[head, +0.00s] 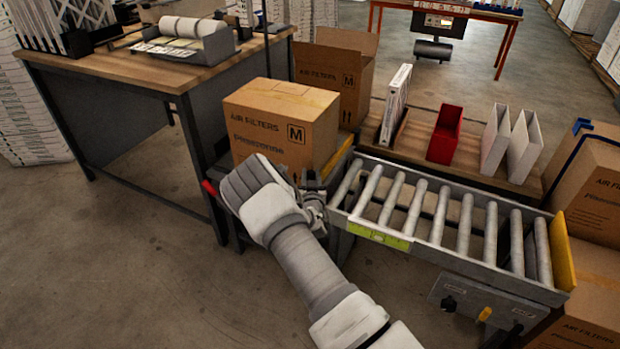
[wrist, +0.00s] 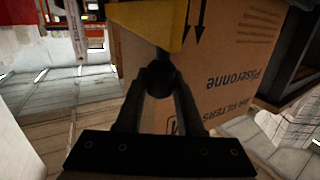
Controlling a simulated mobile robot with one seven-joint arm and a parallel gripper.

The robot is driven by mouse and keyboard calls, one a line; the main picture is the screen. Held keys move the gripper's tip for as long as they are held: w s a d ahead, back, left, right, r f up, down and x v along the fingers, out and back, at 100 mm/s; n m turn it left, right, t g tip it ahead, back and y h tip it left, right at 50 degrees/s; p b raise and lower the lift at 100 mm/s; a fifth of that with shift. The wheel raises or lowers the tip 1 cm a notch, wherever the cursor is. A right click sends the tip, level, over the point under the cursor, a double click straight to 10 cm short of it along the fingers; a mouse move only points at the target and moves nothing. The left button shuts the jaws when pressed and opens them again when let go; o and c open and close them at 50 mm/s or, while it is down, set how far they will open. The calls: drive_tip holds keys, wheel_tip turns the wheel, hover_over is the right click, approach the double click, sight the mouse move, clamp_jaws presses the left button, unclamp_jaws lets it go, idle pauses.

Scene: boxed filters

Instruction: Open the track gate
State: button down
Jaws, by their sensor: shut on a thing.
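A yellow plate, which looks like the track gate (head: 341,157), stands across the left end of the roller track (head: 440,205). It also shows in the wrist view (wrist: 148,22), at the top. My gripper (head: 312,187) is at this end of the track, partly hidden by my own arm. In the wrist view my gripper (wrist: 158,78) has its fingers closed around a dark round knob (wrist: 159,80) at the lower edge of the yellow plate. A second yellow plate (head: 563,250) stands upright at the right end of the track.
A cardboard air filter box (head: 280,120) stands just left of the gate, close to my gripper, and also shows in the wrist view (wrist: 235,60). A red bin (head: 445,135) and white filters stand behind the track. A workbench (head: 150,72) is at left.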

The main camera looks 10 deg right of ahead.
drive_tip(key=shift+w+d+r, duration=0.15)
drive_tip(key=shift+w+r, duration=0.05)
drive_tip(key=shift+r, duration=0.65)
drive_tip(key=c, duration=0.5)
unclamp_jaws()
drive_tip(key=shift+s, duration=0.15)
drive_tip(key=s+a+p, duration=0.1)
drive_tip(key=s, duration=0.4)
drive_tip(key=s+r+p, duration=0.1)
drive_tip(key=s, duration=0.5)
drive_tip(key=s+a+r+p, duration=0.1)
drive_tip(key=s, duration=0.5)
drive_tip(key=shift+a, duration=0.35)
